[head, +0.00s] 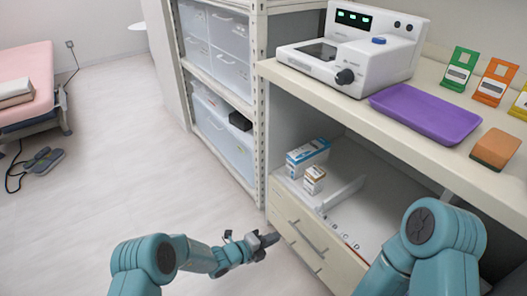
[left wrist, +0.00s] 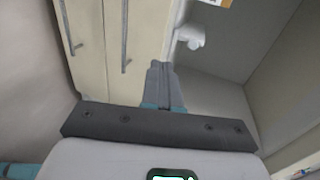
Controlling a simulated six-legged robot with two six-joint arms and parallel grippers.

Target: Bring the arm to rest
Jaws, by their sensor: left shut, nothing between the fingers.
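My left arm comes in from the lower left in the head view. Its gripper (head: 268,239) is in front of the drawer unit (head: 298,228), near the upper drawer. The fingers are shut with nothing between them. In the left wrist view the closed fingers (left wrist: 162,88) point toward the drawer fronts (left wrist: 112,40) and the open shelf space. My right arm (head: 440,240) shows at the lower right of the head view. Its gripper is out of the picture.
Boxes (head: 307,157) and a white divider (head: 340,194) stand on the lower shelf. Above are a white device (head: 358,50), purple tray (head: 426,113), orange-brown block (head: 495,149) and coloured card stands (head: 461,68). A pink bed (head: 28,85) is at left. The floor (head: 115,150) between is clear.

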